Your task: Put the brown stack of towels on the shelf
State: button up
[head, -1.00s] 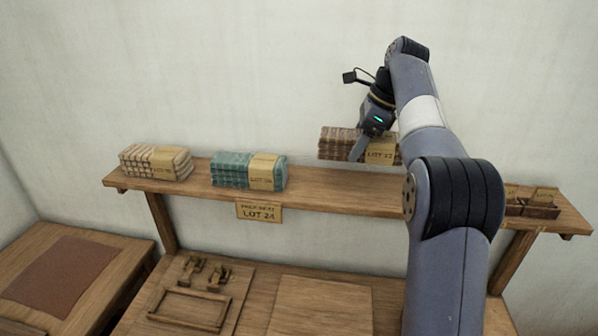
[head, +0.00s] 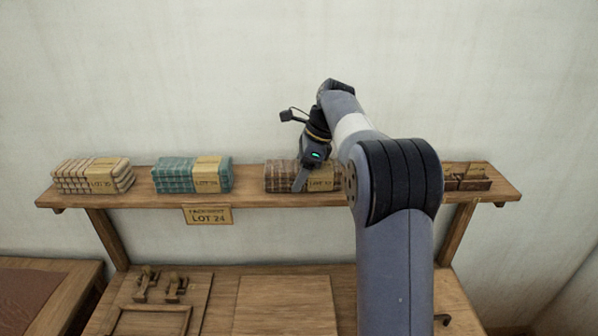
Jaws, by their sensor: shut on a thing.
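The brown stack of towels (head: 279,178) has a tan paper band marked with a lot number and is at the wooden shelf (head: 250,200), right of the teal stack. My gripper (head: 301,182) is shut on the brown stack from above. The stack's underside appears level with the shelf top; I cannot tell whether it bears its full weight there. My arm hides the shelf just right of the stack.
A cream stack (head: 92,176) and a teal stack (head: 193,175) stand on the shelf to the left. A small wooden box (head: 467,177) stands at its right end. A "LOT 24" sign (head: 208,215) hangs from the front edge. A table (head: 225,312) with wooden frames is below.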

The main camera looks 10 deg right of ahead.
jog(key=o, duration=1.2)
jog(key=shift+f, duration=0.1)
jog(key=shift+c, duration=0.2)
jog(key=v, duration=1.2)
